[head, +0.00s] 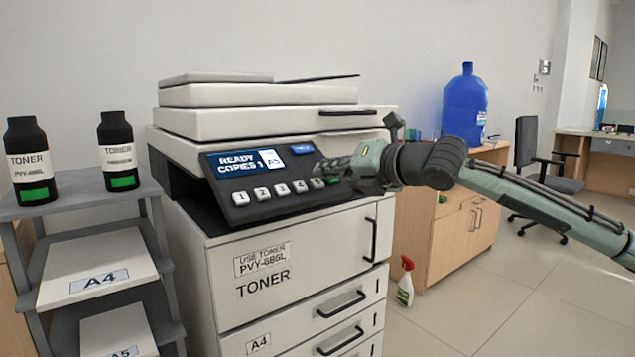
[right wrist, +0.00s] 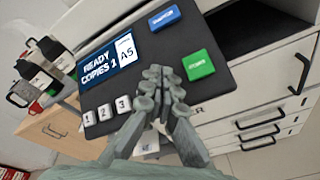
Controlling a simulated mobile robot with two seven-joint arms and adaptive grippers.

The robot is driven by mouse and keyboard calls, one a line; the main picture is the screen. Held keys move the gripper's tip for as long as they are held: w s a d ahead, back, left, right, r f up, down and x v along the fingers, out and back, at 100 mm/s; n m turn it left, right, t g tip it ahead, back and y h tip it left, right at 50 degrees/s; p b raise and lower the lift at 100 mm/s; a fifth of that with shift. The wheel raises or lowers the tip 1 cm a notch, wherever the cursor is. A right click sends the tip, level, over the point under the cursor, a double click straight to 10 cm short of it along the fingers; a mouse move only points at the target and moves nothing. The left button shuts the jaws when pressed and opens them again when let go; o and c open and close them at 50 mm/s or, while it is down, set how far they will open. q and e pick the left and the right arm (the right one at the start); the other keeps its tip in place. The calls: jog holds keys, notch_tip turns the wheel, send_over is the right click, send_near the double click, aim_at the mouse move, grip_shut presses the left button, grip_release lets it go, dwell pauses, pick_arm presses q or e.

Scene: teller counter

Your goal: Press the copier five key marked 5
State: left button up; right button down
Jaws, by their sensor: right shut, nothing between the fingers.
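The copier (head: 290,240) has a dark sloping panel with a row of white number keys. The five key (head: 317,184) is at the right end of the row in the head view, partly covered by my right gripper (head: 322,172). My right gripper is shut and empty, its fingertips just over the panel near that key; contact cannot be told. In the right wrist view the shut fingers (right wrist: 163,78) hide the 4 and 5 keys, while the 1, 2 and 3 keys (right wrist: 105,111) show to their left. My left gripper is not in view.
The screen (right wrist: 108,57) reads READY, COPIES 1, A5. A green key (right wrist: 198,65) and a blue key (right wrist: 164,18) lie close to the fingers. A shelf (head: 80,205) with toner bottles and paper stands left. A cabinet (head: 425,235) with a blue water bottle stands right.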

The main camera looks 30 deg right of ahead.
jog(key=shift+w+f, duration=0.2)
jog(key=shift+f, duration=0.1)
jog(key=shift+w+f+p, duration=0.25)
jog(key=shift+f+p, duration=0.15)
jog(key=shift+p, duration=0.15)
dwell(0.7)
jog(key=shift+s+r+b, duration=0.25)
jog(key=shift+b, duration=0.25)
jog(key=shift+s+r, duration=0.2)
jog(key=shift+r, duration=0.3)
jog(key=shift+b, duration=0.3)
